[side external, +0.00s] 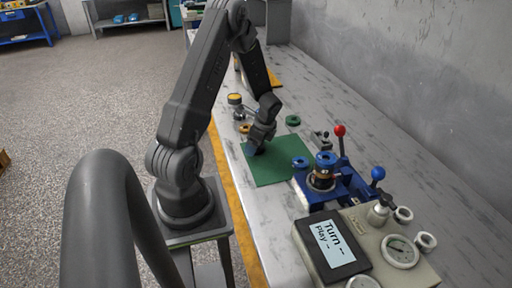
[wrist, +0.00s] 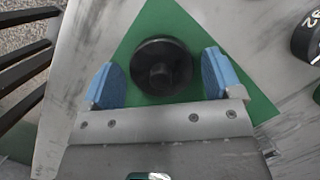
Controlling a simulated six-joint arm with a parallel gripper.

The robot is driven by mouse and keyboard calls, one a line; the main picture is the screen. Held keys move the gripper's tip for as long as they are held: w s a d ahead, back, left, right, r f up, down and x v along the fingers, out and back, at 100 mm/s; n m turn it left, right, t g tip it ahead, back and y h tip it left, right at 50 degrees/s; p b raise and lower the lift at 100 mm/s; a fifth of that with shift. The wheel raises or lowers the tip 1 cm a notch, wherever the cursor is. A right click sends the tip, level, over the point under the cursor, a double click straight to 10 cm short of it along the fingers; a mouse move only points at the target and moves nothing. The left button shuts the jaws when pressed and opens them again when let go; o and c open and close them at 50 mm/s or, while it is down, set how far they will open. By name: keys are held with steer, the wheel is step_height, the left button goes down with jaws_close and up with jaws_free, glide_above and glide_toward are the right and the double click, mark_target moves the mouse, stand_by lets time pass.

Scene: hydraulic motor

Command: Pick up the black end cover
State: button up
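The black end cover (wrist: 160,66) is a round black disc with a raised hub at its centre. In the wrist view it lies on the green mat (wrist: 158,20). My gripper (wrist: 160,80) is open, with one blue finger on each side of the cover and a visible gap on both sides. In the side external view my gripper (side external: 256,150) is low over the green mat (side external: 277,172), near its left edge. The end cover is hidden behind the gripper there.
A blue fixture (side external: 345,188) with a red-knobbed lever (side external: 339,131) stands right of the mat. A blue ring part (side external: 300,162) and a green ring part (side external: 292,120) lie nearby. A control box (side external: 400,245) with a display is at the front. A yellow-topped part (side external: 235,99) stands behind.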

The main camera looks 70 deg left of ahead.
steer(key=c, duration=0.9)
steer(key=shift+r, duration=0.15)
step_height(320, 180, up, 10)
steer(key=shift+f, duration=0.1)
stand_by(0.3)
steer(key=shift+r, duration=0.8)
